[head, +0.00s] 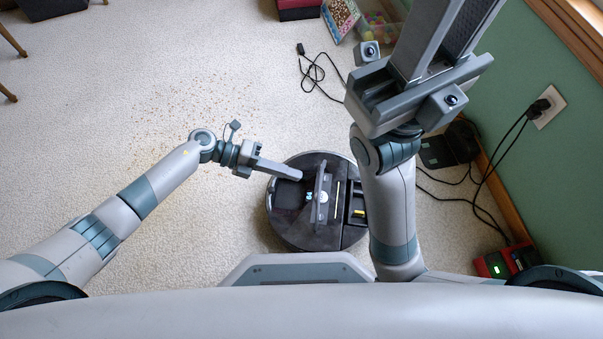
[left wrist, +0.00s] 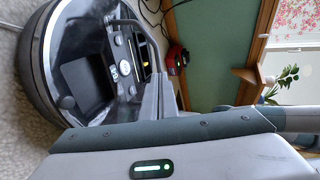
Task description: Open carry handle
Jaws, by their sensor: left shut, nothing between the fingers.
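A round dark robot vacuum (head: 290,222) lies on the carpet in the middle of the head view; it also shows at upper left in the left wrist view (left wrist: 45,75). A narrow grey bar (head: 323,196) crosses its top and looks like the carry handle; I cannot tell how far it is raised. My left gripper (head: 299,174) is shut and empty, its tips over the vacuum's top, just left of the bar. Its fingers also show in the left wrist view (left wrist: 160,95). I cannot tell whether they touch. My right gripper (head: 445,30) is raised high at upper right, seemingly open and empty.
A black dock (head: 447,146) stands by the green wall, with cables running to a wall outlet (head: 545,106). A red device (head: 505,260) sits at lower right. A clear bin (head: 385,22) stands at the back. Crumbs dot the otherwise free carpet at left.

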